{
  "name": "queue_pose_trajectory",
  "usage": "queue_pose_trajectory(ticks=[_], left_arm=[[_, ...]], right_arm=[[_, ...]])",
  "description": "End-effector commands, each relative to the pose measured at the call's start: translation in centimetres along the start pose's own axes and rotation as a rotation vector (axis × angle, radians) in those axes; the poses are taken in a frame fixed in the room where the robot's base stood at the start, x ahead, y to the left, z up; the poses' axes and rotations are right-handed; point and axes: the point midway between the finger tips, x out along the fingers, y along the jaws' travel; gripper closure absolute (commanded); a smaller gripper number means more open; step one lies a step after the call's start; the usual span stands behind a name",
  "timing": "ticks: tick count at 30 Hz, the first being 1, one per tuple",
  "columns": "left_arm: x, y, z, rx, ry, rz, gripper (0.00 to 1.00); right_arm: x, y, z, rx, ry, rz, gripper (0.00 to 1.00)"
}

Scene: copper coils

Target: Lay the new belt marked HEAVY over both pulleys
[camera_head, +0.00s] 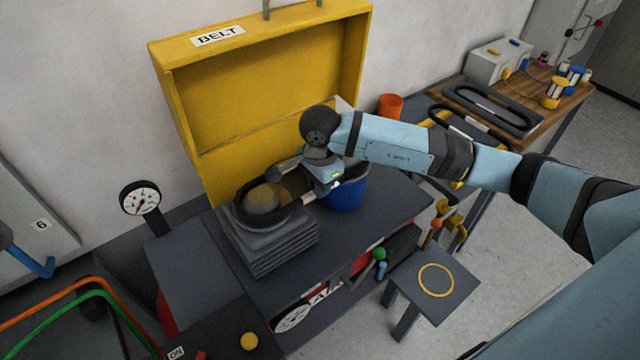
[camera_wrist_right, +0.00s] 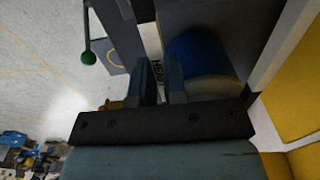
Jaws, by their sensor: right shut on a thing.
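My right gripper (camera_head: 318,188) is shut on the new belt, low in front of the open yellow guard. A pale strip with dark lettering, partly readable as HEA, shows on the belt (camera_wrist_right: 157,72) between the fingers in the right wrist view. In the head view a dark loop (camera_head: 240,213) extends left from the gripper around the rounded pulley (camera_head: 262,199) above the finned grey block. I cannot tell whether it is seated. A blue drum (camera_head: 347,194), possibly the other pulley, stands right beside the gripper, partly hidden by it. My left gripper is not in view.
The yellow guard (camera_head: 270,90) labelled BELT stands open behind. A dial gauge (camera_head: 141,198) is at left. A small stool (camera_head: 455,283) with a yellow ring is in front right. The wooden bench (camera_head: 572,99) at right holds a tray with a black loop (camera_head: 490,107).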

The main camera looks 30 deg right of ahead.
Motion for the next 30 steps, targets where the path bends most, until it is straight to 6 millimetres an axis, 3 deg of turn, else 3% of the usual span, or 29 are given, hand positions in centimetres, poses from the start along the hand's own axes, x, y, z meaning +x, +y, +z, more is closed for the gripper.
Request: queue_pose_trajectory(ticks=[9, 10, 13, 23, 30], left_arm=[[0.1, 0.0, 0.2, 0.000, -0.002, 0.000, 0.57], [0.1, 0.0, 0.2, 0.000, -0.002, 0.000, 0.57], [0.1, 0.0, 0.2, 0.000, -0.002, 0.000, 0.57], [0.1, 0.0, 0.2, 0.000, -0.001, 0.000, 0.57], [0.5, 0.0, 0.7, 0.000, 0.001, 0.000, 0.57]], right_arm=[[0.0, 0.0, 0.0, 0.000, 0.000, -0.001, 1.00], [0.0, 0.0, 0.0, 0.000, 0.000, -0.001, 0.81], [0.0, 0.0, 0.0, 0.000, 0.000, -0.001, 0.58], [-0.2, 0.0, 0.0, 0.000, 0.000, -0.001, 0.58], [-3.8, -0.2, -0.1, 0.000, 0.000, -0.007, 0.58]])
